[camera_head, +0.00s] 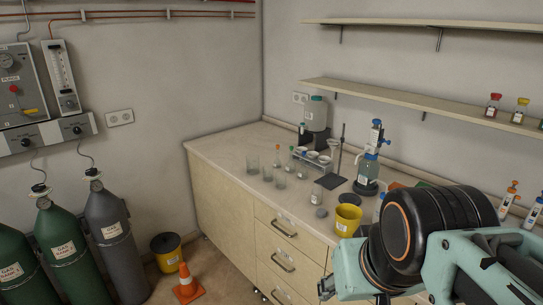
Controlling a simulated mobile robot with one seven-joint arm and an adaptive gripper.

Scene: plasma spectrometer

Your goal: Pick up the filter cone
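A small pale cone-shaped piece (334,147) sits by the thin upright stand at the back of the bench; it may be the filter cone, but it is too small to be sure. Several whitish cup-like tops (313,155) show at the rack just left of it. My arm fills the lower right corner, in front of the bench's right part. I cannot make out my gripper's fingers in this view, and no held object shows.
The bench (225,148) carries glass beakers (253,165), a yellow bucket (348,219) and a blue-topped dispenser bottle (368,170). Shelves (400,98) hang above. Gas cylinders (115,245), an orange traffic cone (185,286) and a yellow-black bin (166,250) stand on the floor, left.

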